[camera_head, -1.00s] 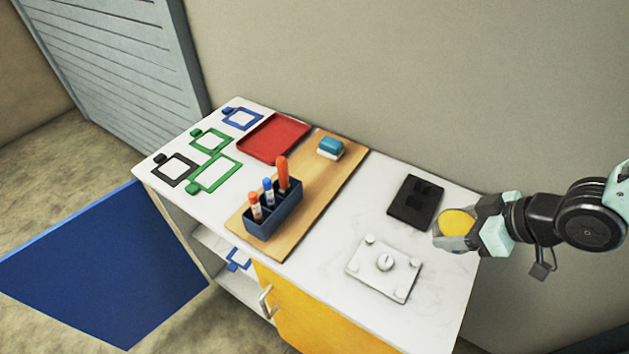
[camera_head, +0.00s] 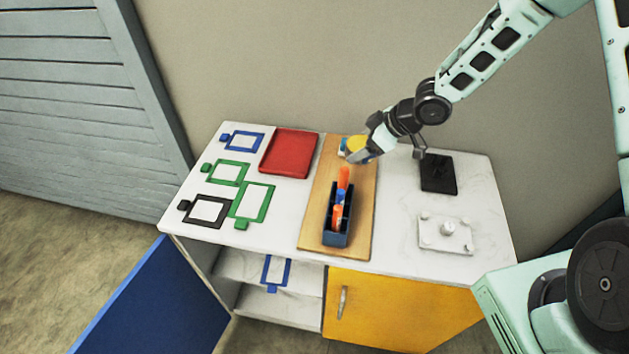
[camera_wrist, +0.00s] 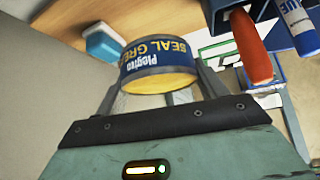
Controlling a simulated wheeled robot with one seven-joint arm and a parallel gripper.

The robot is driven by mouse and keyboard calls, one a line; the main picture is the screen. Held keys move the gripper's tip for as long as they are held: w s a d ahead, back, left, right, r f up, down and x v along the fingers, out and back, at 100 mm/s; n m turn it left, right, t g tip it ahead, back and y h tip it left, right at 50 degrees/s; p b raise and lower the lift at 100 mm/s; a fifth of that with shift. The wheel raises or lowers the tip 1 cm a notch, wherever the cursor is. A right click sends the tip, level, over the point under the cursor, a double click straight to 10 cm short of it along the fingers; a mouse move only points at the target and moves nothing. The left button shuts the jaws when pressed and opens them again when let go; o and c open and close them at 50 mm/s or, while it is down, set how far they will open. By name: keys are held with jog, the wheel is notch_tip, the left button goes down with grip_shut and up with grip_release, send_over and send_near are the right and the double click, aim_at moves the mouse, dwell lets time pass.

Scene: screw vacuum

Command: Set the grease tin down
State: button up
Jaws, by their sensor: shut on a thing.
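The grease tin (camera_wrist: 159,66) has a blue label reading "SEAL GRE..." and a yellow end. It sits between the fingers of my gripper (camera_wrist: 155,98) in the wrist view. In the head view the yellow tin (camera_head: 357,143) shows at the fingertips of my gripper (camera_head: 356,153), over the back part of the wooden board (camera_head: 312,215). My gripper is shut on the tin. In the head view the tin partly hides the blue and white block (camera_head: 343,146). I cannot tell how high the tin is above the board.
A red tray (camera_head: 289,153) and several coloured frames (camera_head: 263,203) lie left. A black pad (camera_head: 438,174) and a white plate with a knob (camera_head: 446,244) lie right.

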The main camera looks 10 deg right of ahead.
send_over(356, 179)
notch_tip(356, 179, down, 4)
jog(key=shift+a+f, duration=0.15)
jog(key=shift+f, duration=0.1)
jog(key=shift+f+p, duration=0.75)
jog(key=shift+f, duration=1.75)
jog(key=shift+f, duration=0.2)
jog(key=o, duration=1.3)
jog(key=shift+r, duration=0.15)
